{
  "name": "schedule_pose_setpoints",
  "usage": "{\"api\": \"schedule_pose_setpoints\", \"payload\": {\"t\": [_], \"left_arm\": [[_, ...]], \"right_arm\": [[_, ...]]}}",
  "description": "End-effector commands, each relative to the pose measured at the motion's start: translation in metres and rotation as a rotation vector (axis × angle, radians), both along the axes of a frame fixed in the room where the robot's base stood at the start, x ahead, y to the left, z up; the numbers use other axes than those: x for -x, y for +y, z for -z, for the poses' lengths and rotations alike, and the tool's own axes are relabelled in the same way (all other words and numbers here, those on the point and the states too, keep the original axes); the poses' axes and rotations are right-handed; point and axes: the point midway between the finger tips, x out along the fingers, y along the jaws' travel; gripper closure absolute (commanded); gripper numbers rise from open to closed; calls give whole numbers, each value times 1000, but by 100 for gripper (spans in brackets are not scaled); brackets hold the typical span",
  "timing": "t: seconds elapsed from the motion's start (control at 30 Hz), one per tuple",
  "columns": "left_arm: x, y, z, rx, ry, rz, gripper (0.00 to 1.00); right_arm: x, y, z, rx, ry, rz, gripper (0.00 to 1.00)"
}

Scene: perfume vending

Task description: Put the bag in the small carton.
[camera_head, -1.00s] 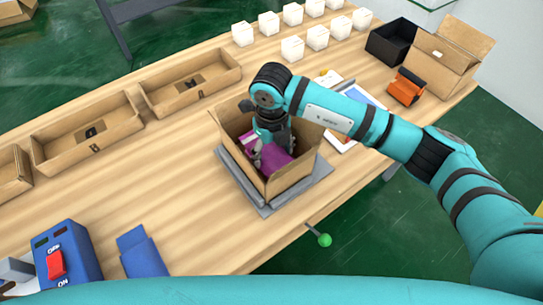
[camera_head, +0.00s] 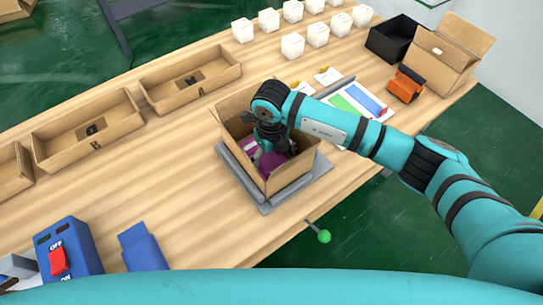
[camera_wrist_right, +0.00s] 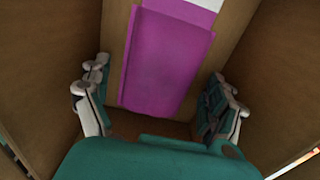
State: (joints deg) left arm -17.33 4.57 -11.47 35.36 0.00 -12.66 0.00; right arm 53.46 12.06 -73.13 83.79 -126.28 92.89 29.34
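The bag is purple with a white and pale section, and lies inside the small carton in the head view (camera_head: 272,164). It also shows in the right wrist view (camera_wrist_right: 168,60), against the carton's inner wall. The small carton (camera_head: 292,178) is brown, open at the top, and stands on a grey platform. My right gripper (camera_head: 270,150) is down inside the carton. In the right wrist view its two fingers (camera_wrist_right: 160,98) are wide apart, on either side of the bag with small gaps. The bag's lower end is partly hidden. My left gripper is not in view.
The grey platform (camera_head: 262,206) has a green-knobbed lever (camera_head: 323,236) at the table's front. Long cartons (camera_head: 192,82) line the back left. White boxes (camera_head: 292,45), a black box (camera_head: 391,41) and another open carton (camera_head: 446,58) stand behind. A blue switch box (camera_head: 78,255) is at front left.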

Motion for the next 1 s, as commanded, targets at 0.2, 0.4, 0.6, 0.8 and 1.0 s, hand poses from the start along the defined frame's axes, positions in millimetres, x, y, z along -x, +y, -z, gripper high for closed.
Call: {"api": "schedule_pose_setpoints", "payload": {"t": [0.2,0.4,0.6,0.8,1.0], "left_arm": [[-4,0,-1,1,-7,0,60],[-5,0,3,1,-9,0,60],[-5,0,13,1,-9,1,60],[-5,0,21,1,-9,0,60],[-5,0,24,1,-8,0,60]], "right_arm": [[0,0,-1,0,0,0,8],[-2,0,-20,-3,-4,-1,8],[-2,0,-63,-2,-6,-1,8],[-1,0,-100,-1,-4,-1,8],[0,0,-120,0,-1,0,8]]}}
